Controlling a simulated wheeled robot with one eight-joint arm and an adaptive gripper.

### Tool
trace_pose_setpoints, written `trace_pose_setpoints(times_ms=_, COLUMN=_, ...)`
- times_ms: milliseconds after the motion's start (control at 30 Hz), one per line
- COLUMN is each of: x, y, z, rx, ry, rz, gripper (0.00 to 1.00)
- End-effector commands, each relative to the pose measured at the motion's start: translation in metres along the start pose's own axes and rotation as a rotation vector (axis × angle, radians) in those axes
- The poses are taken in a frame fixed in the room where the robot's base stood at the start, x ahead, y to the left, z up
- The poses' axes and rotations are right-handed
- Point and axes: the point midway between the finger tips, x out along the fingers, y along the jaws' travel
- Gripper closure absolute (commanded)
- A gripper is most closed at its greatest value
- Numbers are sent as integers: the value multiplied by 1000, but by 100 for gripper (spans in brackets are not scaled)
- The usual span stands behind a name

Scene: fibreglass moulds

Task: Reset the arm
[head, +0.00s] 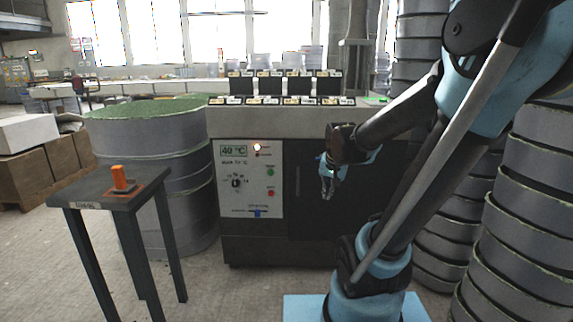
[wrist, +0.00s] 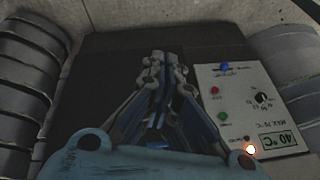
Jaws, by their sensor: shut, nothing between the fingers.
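My gripper (head: 326,186) hangs in front of the dark door of the oven-like cabinet (head: 265,247) in the head view, with its fingers pointing down. In the wrist view my gripper (wrist: 158,62) is shut and empty, its fingers together in front of the dark door. The cabinet's white control panel (head: 249,180) reads 40 °C, with a lit lamp, a dial and green and red buttons. The panel also shows upside down in the wrist view (wrist: 240,85). My gripper appears apart from the cabinet front.
A small dark table (head: 85,190) at the left bears an orange object (head: 122,180). A large grey drum (head: 185,190) stands beside the cabinet. Stacked grey cylinders (head: 520,235) stand at the right. Small labelled items sit on the cabinet top (head: 375,116). The floor in front is clear.

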Motion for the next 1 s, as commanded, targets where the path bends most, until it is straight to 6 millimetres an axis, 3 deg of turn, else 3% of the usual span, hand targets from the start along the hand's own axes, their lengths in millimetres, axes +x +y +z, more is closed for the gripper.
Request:
trace_pose_setpoints(times_ms=200, x=-15, y=37, z=48, rx=-97, ry=-55, rz=36, gripper=100)
trace_pose_setpoints(times_ms=600, x=-26, y=89, z=134, rx=-275, ry=-165, rz=73, gripper=100)
trace_pose_setpoints(times_ms=800, x=-26, y=100, z=160, rx=-329, ry=-201, rz=77, gripper=100)
trace_pose_setpoints(times_ms=1000, x=-26, y=104, z=167, rx=-345, ry=-211, rz=77, gripper=100)
